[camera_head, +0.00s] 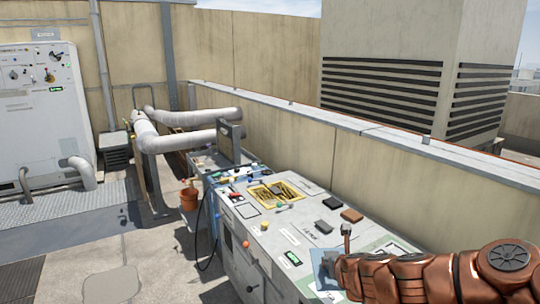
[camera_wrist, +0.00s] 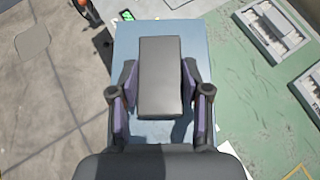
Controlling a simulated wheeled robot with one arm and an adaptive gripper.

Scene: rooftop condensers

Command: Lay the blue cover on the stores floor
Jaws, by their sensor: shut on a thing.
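The blue cover (camera_wrist: 195,28) is a flat pale-blue panel below my gripper in the wrist view. A dark grey block (camera_wrist: 160,55) stands over its middle and looks like its grip. My gripper (camera_wrist: 158,85) has one finger on each side of this block and is shut on it. In the head view, part of the blue cover (camera_head: 321,262) shows at the left end of my copper-coloured arm, over the near end of the long bench. My arm hides the rest. I cannot tell whether the cover touches the surface beneath. No stores floor can be clearly identified.
The long grey bench (camera_head: 262,236) carries a yellow tray (camera_head: 276,193), a black block (camera_head: 323,227) and a brown block (camera_head: 352,215). In the wrist view, pale framed fittings (camera_wrist: 270,32) sit on a green surface (camera_wrist: 235,110). An orange bucket (camera_head: 189,199) hangs beyond the bench; open paving lies left.

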